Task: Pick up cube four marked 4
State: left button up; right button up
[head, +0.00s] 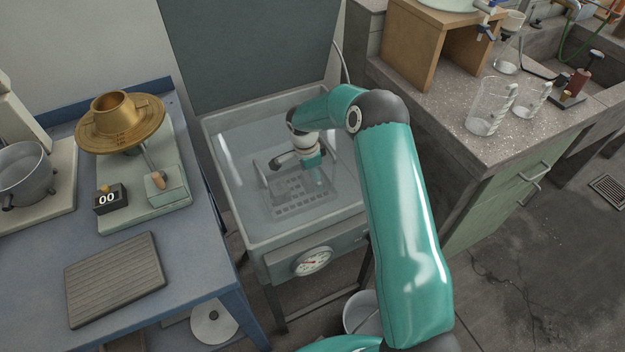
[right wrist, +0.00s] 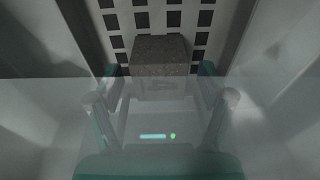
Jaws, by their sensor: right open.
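A dark grey, rough-looking cube (right wrist: 160,55) lies on a perforated plate (right wrist: 115,42) at the top middle of the right wrist view. No number can be read on it, so I cannot tell if it is cube four. My right gripper (right wrist: 160,112) is open, with one finger on each side of the picture and the cube beyond the tips, apart from them. In the head view my right arm reaches down into a clear-walled tank (head: 232,215); its wrist and the tank's haze blur the gripper and the cube there. My left gripper is not in view.
A pressure gauge (head: 312,261) is on the tank's front. A blue table (head: 190,270) at left holds a brass device (head: 120,120), a pot (head: 22,170) and a ribbed mat (head: 115,278). Glass beakers (head: 490,105) stand on the bench at right.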

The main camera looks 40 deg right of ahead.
jog(key=c, duration=1.3)
jog(key=shift+c, duration=0.8)
jog(key=shift+r, duration=0.2)
